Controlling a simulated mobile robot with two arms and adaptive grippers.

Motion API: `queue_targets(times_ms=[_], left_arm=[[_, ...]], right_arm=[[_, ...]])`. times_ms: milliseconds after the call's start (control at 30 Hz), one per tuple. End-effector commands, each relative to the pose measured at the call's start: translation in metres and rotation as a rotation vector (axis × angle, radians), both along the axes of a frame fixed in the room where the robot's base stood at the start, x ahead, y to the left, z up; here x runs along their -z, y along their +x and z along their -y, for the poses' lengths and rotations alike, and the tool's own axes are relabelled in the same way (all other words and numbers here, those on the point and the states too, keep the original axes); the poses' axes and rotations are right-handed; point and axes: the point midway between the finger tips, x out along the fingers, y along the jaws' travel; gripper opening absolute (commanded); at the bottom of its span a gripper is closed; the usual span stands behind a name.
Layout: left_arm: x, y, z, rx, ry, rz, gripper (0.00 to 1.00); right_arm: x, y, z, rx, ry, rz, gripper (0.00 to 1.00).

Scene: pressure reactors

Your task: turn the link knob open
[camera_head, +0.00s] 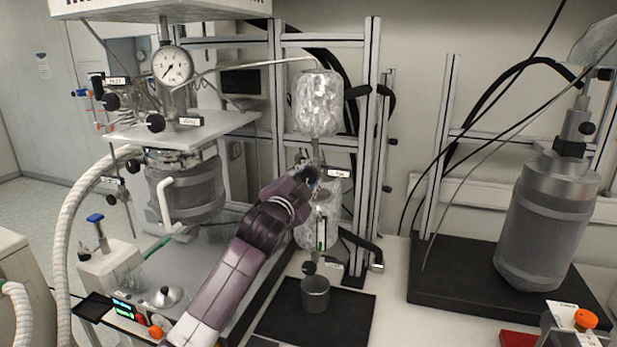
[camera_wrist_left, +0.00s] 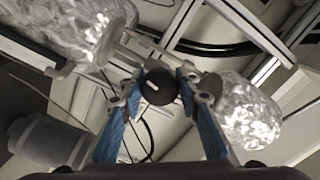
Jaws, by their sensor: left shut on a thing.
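The black round knob (camera_wrist_left: 160,87) with a short white mark sits between the blue fingers of my left gripper (camera_wrist_left: 161,92) in the left wrist view. The gripper is shut on it, and the white mark points slantwise. In the head view, my left gripper (camera_head: 311,174) reaches the pipe between the upper foil-wrapped vessel (camera_head: 318,104) and the lower foil-wrapped vessel (camera_head: 326,203). There the gripper mostly hides the knob. A small white label (camera_head: 339,173) is just to the right; its text is too small to read. My right gripper is not in view.
A pressure gauge (camera_head: 172,66) and a jacketed reactor (camera_head: 190,188) stand at left. Metal frame posts (camera_head: 371,120) rise close behind the gripper. A metal cup (camera_head: 315,294) stands on a black mat below. A large grey vessel (camera_head: 545,220) is at right.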

Motion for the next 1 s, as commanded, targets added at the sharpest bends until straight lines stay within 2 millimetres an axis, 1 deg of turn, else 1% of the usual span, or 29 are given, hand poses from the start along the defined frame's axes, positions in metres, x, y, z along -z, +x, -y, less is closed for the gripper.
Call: queue_targets(times_ms=[200,400,967,1000], left_arm=[[0.0021,0.0000,0.0002,0.000,-0.119,-0.042,0.06],[0.0021,-0.0002,0.0008,0.000,-0.181,-0.063,0.06],[0.0022,-0.0001,0.0005,0.000,-0.207,-0.071,0.06],[0.0022,-0.0001,0.0005,0.000,-0.206,-0.071,0.34]], right_arm=[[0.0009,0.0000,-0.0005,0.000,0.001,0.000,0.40],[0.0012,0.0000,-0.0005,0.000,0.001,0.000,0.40],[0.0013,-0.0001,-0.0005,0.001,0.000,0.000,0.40],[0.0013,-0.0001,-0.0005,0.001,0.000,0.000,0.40]])
